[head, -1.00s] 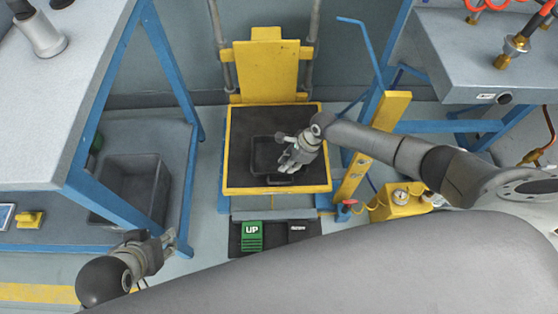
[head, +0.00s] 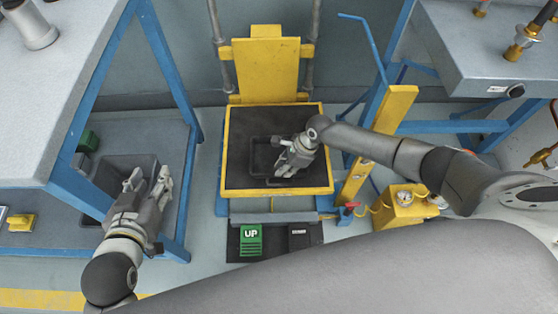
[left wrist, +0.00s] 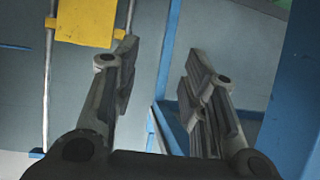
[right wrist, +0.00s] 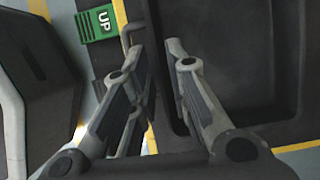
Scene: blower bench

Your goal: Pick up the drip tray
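The drip tray (head: 261,152) is a dark, shallow rectangular tray on the black, yellow-rimmed lift platform (head: 238,125). My right gripper (head: 285,168) is over its near right part and hides some of it. In the right wrist view the fingers of my right gripper (right wrist: 160,60) are apart, one on each side of the near tray wall, with the tray's inside (right wrist: 230,60) to the right. I cannot tell whether they touch it. My left gripper (head: 149,180) is open and empty, in front of the left bench; its spread fingers (left wrist: 162,62) show in the left wrist view.
A dark bin (head: 108,178) stands on the left bench's lower shelf, partly behind my left gripper. A pedal with a green UP plate (head: 251,238) lies before the lift. A blue-and-yellow post (head: 390,115) and a yellow gauge box (head: 402,208) stand right of it.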

